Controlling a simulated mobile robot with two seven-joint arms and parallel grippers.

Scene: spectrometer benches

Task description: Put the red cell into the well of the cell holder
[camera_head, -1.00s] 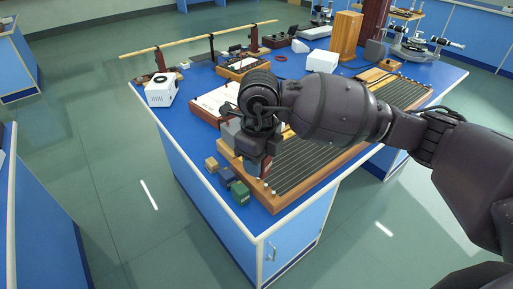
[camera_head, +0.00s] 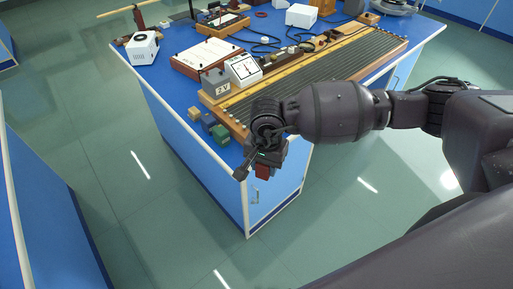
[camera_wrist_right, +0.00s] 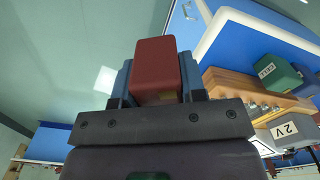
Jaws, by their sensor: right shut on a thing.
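My right gripper (camera_head: 262,158) is shut on the red cell (camera_head: 263,171), a small block held between its two fingers. In the right wrist view the red cell (camera_wrist_right: 155,62) sticks out past the blue-grey fingers of the gripper (camera_wrist_right: 156,80). In the head view the gripper and cell appear at the near corner of the blue bench, and the wrist view shows floor beyond the cell. My left gripper is not in view.
A green block (camera_head: 220,135), a blue block (camera_head: 208,121) and a tan block (camera_head: 194,113) stand along the bench's left edge. Behind them are a grey 2 V box (camera_head: 215,82), a white meter (camera_head: 244,69) and a long wire board (camera_head: 325,73). Floor lies open in front.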

